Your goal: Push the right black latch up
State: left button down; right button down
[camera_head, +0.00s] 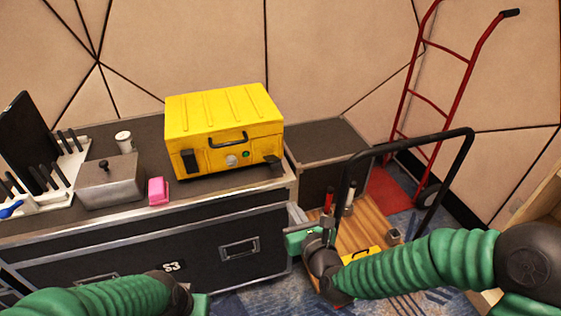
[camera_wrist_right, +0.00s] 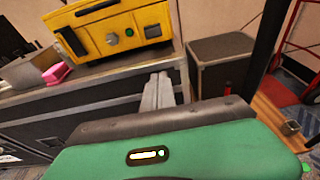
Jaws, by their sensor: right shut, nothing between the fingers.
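The yellow case (camera_head: 225,125) stands closed on a black flight case. Its right black latch (camera_head: 272,161) sits at the front right corner and juts outward from the front; in the right wrist view this latch (camera_wrist_right: 153,31) shows at the case's right side. The left black latch (camera_head: 190,161) lies upright against the front. My right gripper (camera_head: 295,213) is below and to the right of the case, apart from the latch. Its grey fingers (camera_wrist_right: 158,92) are shut and empty. My left gripper (camera_head: 201,304) shows only a green edge at the bottom; its fingers are hidden.
The flight case top (camera_head: 225,186) also bears a pink block (camera_head: 158,191), a metal box (camera_head: 110,184) and a white cup (camera_head: 124,142). A cart's black handle (camera_head: 400,145) rises right of my right gripper. A red hand truck (camera_head: 455,100) leans behind.

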aim_at(272, 162)
jog(key=shift+s+f, duration=0.1)
jog(key=w+a+r+b, duration=0.1)
jog(key=w+a+b, duration=0.2)
jog(key=w, duration=0.8)
jog(key=shift+a+b, duration=0.35)
jog(key=shift+b, duration=0.2)
